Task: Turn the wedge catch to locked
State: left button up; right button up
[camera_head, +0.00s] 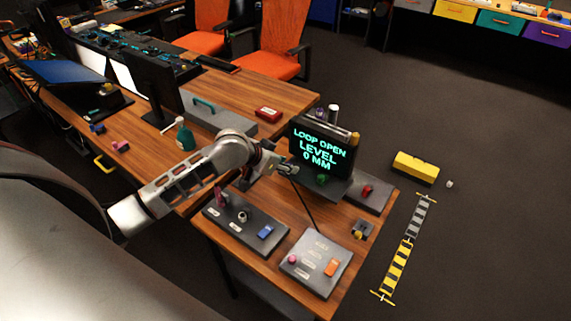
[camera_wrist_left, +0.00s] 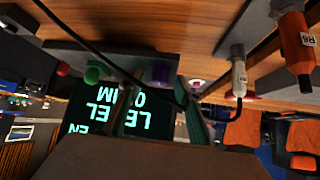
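I cannot tell for certain which control is the wedge catch. The front right panel (camera_head: 302,277) bears an orange block-like control (camera_head: 331,267) and a pink knob (camera_head: 292,259). The front left panel (camera_head: 219,224) bears a blue block-like control (camera_head: 265,232), a pale round knob (camera_head: 242,216) and a pinkish lever (camera_head: 221,197). My left gripper (camera_head: 291,168) is above the desk, just left of the screen and apart from these controls. In the left wrist view its fingers (camera_wrist_left: 128,108) stand apart with nothing between them. My right gripper is not in view.
A screen (camera_head: 322,149) reads "LOOP OPEN LEVEL 0 MM". A green knob (camera_head: 322,180) and a red control (camera_head: 367,190) are near its base. A green bottle (camera_head: 185,135) and a grey case (camera_head: 205,111) stand behind my arm.

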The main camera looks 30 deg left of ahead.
pick_arm(q)
grip_shut()
